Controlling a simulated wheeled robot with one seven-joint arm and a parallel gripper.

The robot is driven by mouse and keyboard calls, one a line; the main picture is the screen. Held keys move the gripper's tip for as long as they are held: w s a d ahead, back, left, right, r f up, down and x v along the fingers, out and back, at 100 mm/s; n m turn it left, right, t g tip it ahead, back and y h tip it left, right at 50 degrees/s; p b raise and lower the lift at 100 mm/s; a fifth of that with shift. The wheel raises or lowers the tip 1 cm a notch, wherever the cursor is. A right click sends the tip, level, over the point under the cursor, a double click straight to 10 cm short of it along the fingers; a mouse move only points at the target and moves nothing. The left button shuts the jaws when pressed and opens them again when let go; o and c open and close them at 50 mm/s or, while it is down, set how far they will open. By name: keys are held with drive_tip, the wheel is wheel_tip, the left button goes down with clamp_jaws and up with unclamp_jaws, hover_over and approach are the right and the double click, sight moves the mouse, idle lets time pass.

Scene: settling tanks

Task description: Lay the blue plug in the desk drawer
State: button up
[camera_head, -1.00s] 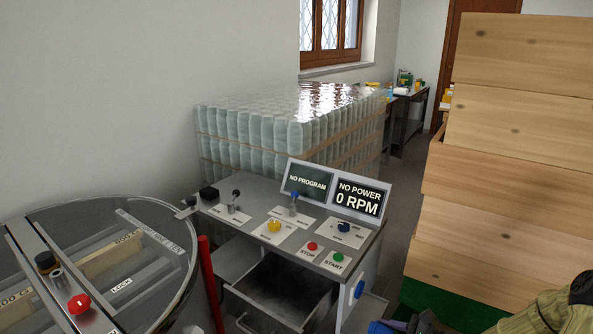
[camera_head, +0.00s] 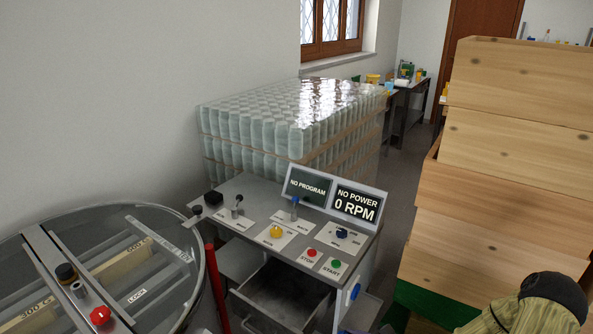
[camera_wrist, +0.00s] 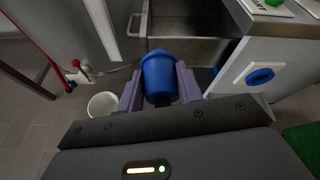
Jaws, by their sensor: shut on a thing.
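The blue plug (camera_wrist: 158,76) is a rounded blue piece, wider at its far end. My gripper (camera_wrist: 158,88) is shut on it, with a purple-grey finger on each side. The desk drawer (camera_wrist: 195,47) is open just beyond the plug in the wrist view, and a dark grey inside shows. In the head view the open drawer (camera_head: 283,296) is under the desk top and looks empty where I see in. The plug appears short of the drawer or over its near edge; I cannot tell its height. The plug is not visible in the head view.
The control desk (camera_head: 290,236) carries switches and screens. A blue round fitting on a white plate (camera_wrist: 260,75) is on its side, right of the drawer. A white bucket (camera_wrist: 103,104) stands on the floor. Stacked wooden boxes (camera_head: 510,150) are at right, a round glass-topped tank (camera_head: 165,225) at left.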

drive_tip(key=shift+a, duration=0.1)
drive_tip(key=shift+w+a+m+t+h, duration=0.4)
drive_tip(key=shift+w+a+m+t, duration=0.2)
drive_tip(key=shift+a, duration=0.15)
drive_tip(key=shift+w+a+f+m+t+h, duration=0.2)
drive_tip(key=shift+w+m+t+h, duration=0.15)
drive_tip(key=shift+m, duration=0.1)
drive_tip(key=shift+w+a+f+m+t+h, duration=0.15)
drive_tip(key=shift+w+a+m+t+h, duration=0.1)
drive_tip(key=shift+m+h, duration=0.15)
wheel_tip(320, 180, down, 10)
drive_tip(key=s+d+m+t+h, duration=0.2)
drive_tip(key=m+t+h, duration=0.1)
drive_tip(key=m+h, duration=0.5)
drive_tip(key=shift+s+d+r+h, duration=0.15)
drive_tip(key=shift+d+h, duration=0.2)
drive_tip(key=shift+d, duration=0.1)
